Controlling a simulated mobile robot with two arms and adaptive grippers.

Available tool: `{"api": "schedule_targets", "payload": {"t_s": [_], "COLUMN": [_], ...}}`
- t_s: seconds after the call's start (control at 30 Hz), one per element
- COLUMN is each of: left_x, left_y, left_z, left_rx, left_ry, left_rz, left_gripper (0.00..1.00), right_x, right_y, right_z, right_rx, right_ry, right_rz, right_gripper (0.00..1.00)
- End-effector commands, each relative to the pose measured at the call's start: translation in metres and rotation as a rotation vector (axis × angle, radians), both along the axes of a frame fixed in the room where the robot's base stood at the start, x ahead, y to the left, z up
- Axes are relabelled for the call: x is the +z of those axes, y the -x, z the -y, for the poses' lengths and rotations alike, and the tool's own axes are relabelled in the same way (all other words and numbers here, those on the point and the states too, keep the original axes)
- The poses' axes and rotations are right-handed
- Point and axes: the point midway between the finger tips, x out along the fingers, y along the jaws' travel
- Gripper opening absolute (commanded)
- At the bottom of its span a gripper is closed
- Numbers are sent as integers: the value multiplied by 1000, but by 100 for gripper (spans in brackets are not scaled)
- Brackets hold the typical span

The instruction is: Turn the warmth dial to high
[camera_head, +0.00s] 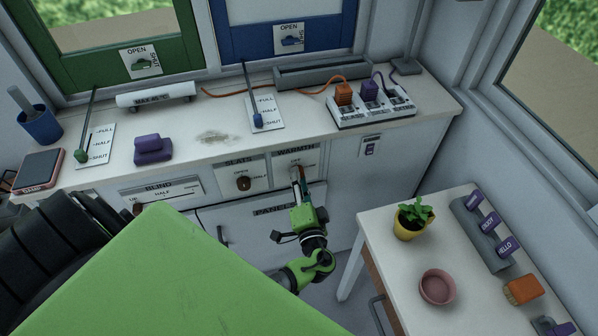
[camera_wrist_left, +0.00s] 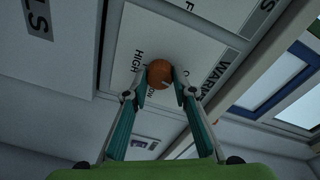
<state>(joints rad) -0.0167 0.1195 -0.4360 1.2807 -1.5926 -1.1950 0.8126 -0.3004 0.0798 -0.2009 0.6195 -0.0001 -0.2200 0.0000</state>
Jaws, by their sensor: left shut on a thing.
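The warmth dial (camera_wrist_left: 159,74) is a round orange-brown knob on a white label plate (camera_wrist_left: 185,40) in the left wrist view. HIGH is printed on the plate just left of the knob, and WARMTH to its right. In the head view the plate (camera_head: 296,153) is on the front of the white counter, and the dial is mostly hidden by my gripper. My left gripper (camera_head: 299,175) reaches up to it. Its two teal fingers are shut on the dial, one on each side. Which word the dial points to cannot be told. My right gripper is not in view.
A seats dial (camera_head: 243,183) is just left on the same front. A panel (camera_head: 273,212) is below. A side table (camera_head: 392,262) at right holds a potted plant (camera_head: 412,218) and a pink bowl (camera_head: 437,287). A power strip (camera_head: 371,107) stands on the counter.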

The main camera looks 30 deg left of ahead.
Motion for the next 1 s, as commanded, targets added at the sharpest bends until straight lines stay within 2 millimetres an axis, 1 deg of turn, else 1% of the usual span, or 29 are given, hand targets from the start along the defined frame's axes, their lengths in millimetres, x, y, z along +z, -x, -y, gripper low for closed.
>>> {"api": "schedule_targets", "payload": {"t_s": [0.47,1.0], "left_x": [2,4], "left_y": [-1,-2], "left_z": [1,2], "left_rx": [-3,-2], "left_ry": [-282,-616], "left_rz": [-332,-724], "left_gripper": [3,3], "right_x": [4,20], "right_y": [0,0], "right_z": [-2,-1], "right_rx": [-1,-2], "right_ry": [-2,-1], "right_rz": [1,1], "right_gripper": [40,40]}}
